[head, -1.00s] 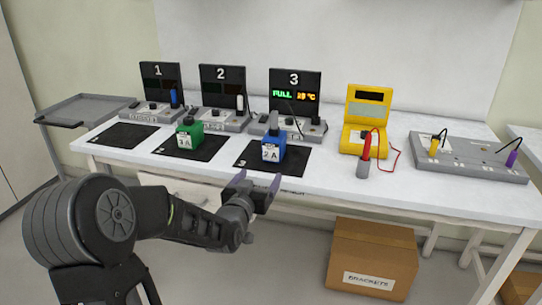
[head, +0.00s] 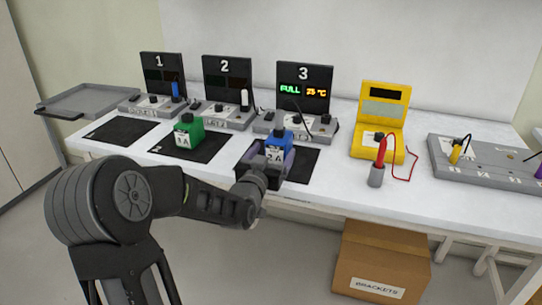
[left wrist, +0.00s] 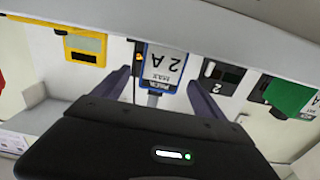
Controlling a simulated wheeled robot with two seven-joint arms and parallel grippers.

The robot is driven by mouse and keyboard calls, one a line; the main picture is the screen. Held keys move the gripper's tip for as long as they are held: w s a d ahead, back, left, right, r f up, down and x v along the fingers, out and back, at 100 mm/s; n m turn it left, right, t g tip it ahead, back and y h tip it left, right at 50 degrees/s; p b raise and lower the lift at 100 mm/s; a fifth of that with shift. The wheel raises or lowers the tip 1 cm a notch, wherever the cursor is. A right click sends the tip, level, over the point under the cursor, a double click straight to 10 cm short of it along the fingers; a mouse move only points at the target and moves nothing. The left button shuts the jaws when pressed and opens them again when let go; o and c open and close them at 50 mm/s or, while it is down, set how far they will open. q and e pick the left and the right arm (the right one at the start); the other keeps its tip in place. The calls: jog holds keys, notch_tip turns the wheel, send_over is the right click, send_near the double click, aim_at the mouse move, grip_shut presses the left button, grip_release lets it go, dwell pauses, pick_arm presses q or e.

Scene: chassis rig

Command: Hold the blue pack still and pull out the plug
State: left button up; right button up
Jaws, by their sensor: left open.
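The blue pack (head: 279,141), labelled 2 A, stands on the black mat in front of station 3. In the left wrist view the pack (left wrist: 164,66) appears upside down between my fingers, with room on both sides. A grey plug (left wrist: 152,99) sits at its top end, with a dark cable beside it. My left gripper (head: 270,160) is open at the front of the pack and hides its lower part in the head view. Contact between the fingers and the pack is not visible. My right gripper is out of view.
A green pack (head: 188,134) stands on the mat to the left. Behind are station displays, with station 3 (head: 304,90) reading FULL. A yellow meter (head: 379,125) with a red probe (head: 380,150) stands right. A brackets box (head: 380,262) is under the table.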

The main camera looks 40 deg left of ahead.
pick_arm(q)
jog(key=x, duration=0.6)
jog(key=shift+w, duration=0.1)
jog(key=shift+c, duration=0.5)
grip_shut()
dwell(0.3)
dwell(0.6)
jog(key=shift+o, duration=0.5)
grip_release()
